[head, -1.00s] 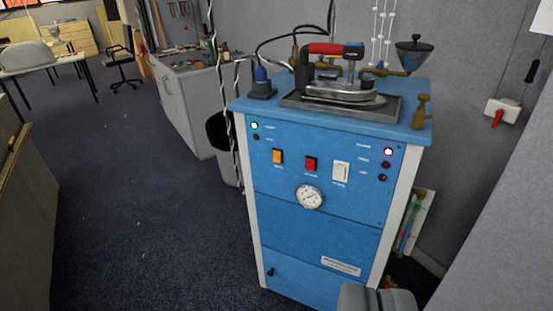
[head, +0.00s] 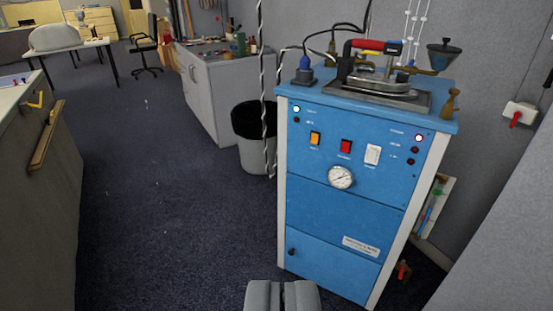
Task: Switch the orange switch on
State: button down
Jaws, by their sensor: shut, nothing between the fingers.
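The orange switch (head: 315,138) is a small upright rocker on the upper left of the front panel of a blue cabinet (head: 330,225). To its right are a red switch (head: 346,146) and a white switch (head: 373,155). My gripper (head: 283,291) is at the bottom edge of the view, low in front of the cabinet. It is shut and empty, well below the orange switch and apart from the panel. I cannot tell the switch's rocker position.
An iron (head: 382,75) stands on a tray on the cabinet top. A round gauge (head: 341,177) is below the switches. A grey counter (head: 45,195) is at the far left. Open carpet lies between them.

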aim_at(315, 137)
jog(key=u, duration=0.7)
jog(key=k, duration=0.95)
jog(key=u, duration=0.3)
jog(key=i, duration=0.95)
jog(key=z, duration=1.25)
jog(key=i, duration=1.15)
jog(key=z, duration=0.45)
